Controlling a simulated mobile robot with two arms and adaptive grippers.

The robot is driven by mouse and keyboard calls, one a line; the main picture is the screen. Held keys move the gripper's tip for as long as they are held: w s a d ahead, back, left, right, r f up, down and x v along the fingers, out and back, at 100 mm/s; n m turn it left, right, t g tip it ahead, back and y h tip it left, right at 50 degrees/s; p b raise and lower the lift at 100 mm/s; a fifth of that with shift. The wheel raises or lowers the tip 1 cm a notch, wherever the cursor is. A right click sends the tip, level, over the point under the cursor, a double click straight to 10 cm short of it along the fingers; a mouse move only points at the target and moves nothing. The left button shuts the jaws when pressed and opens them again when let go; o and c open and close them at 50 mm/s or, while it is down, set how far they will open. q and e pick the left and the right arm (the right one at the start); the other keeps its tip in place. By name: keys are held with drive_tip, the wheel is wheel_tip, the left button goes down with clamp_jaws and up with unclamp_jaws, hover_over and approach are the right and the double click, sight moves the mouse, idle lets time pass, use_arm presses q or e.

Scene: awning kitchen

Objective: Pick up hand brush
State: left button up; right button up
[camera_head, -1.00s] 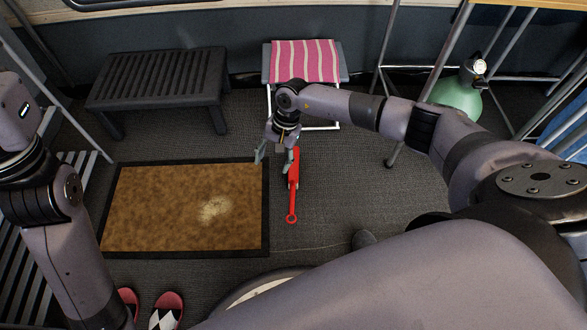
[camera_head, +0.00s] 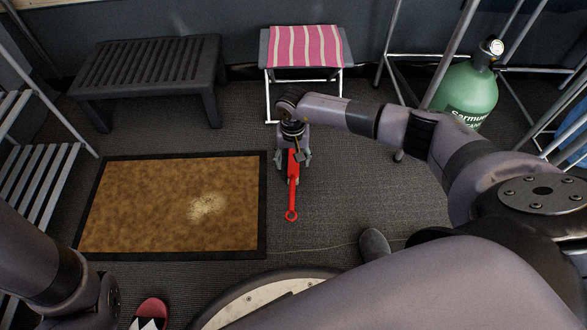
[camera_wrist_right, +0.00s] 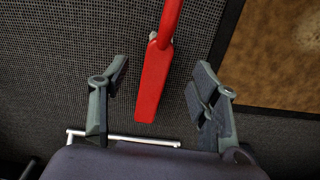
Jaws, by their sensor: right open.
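The red hand brush (camera_head: 293,189) lies on the dark carpet to the right of the brown doormat, its looped handle end toward me. My right gripper (camera_head: 293,162) is over the far, head end of the brush in the head view. In the right wrist view the brush (camera_wrist_right: 155,80) runs between the two spread fingers of my right gripper (camera_wrist_right: 158,85), with a gap on each side. The gripper is open and holds nothing. My left arm shows at the lower left of the head view, but its gripper is out of the picture.
The doormat (camera_head: 130,200) lies left of the brush. A black slatted bench (camera_head: 150,70) and a stool with a pink striped cover (camera_head: 305,47) stand behind. A green gas cylinder (camera_head: 468,90) stands at right. Slippers (camera_head: 152,310) lie at the lower left.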

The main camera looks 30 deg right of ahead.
sight(293, 172)
wheel_tip(293, 172, down, 2)
drive_tip(key=shift+f+b, duration=0.15)
drive_tip(key=shift+b, duration=0.3)
wheel_tip(293, 172, down, 5)
drive_tip(key=b, duration=0.5)
drive_tip(key=shift+w+f, duration=0.1)
drive_tip(key=shift+f, duration=0.05)
drive_tip(key=shift+c, duration=0.2)
clamp_jaws()
